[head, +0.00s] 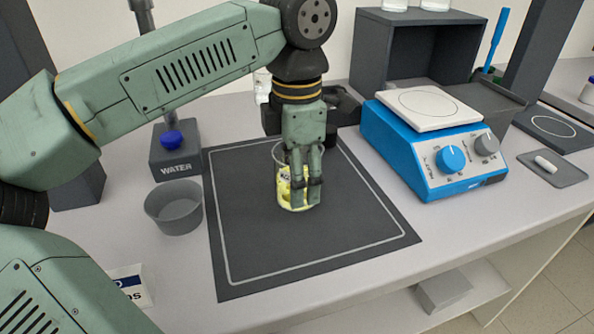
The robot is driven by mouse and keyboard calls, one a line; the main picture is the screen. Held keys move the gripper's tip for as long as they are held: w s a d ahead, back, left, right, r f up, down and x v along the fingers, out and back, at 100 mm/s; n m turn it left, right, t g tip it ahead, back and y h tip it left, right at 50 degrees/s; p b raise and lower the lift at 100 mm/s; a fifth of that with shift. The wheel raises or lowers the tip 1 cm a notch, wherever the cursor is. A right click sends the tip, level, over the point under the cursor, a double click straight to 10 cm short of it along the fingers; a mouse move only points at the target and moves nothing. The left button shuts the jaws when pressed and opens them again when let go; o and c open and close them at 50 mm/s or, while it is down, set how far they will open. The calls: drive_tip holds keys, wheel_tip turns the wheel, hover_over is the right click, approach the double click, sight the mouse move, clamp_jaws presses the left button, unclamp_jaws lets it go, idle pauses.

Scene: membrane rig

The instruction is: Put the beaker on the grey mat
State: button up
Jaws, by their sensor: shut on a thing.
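The beaker (282,190) is clear, with yellow contents low in it, and stands upright over the grey mat (345,254). I cannot tell for sure whether its base touches the mat. My gripper (306,186) points down from above and is shut on the beaker at its right side. The fingers hide part of the beaker. The mat is dark grey with a pale outline and lies in the middle of the bench.
A grey bowl (174,208) and the WATER stand (176,155) are left of the mat. A blue hotplate (430,145) with a white top stands to the right. A small tray (553,170) holds a white bar (545,164). The mat's front part is clear.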

drive_tip(key=shift+f, duration=0.1)
drive_tip(key=o, duration=0.9)
drive_tip(key=shift+f, duration=0.1)
drive_tip(key=o, duration=0.5)
drive_tip(key=shift+c, duration=0.2)
wheel_tip(320, 180, up, 12)
drive_tip(key=shift+r, duration=0.25)
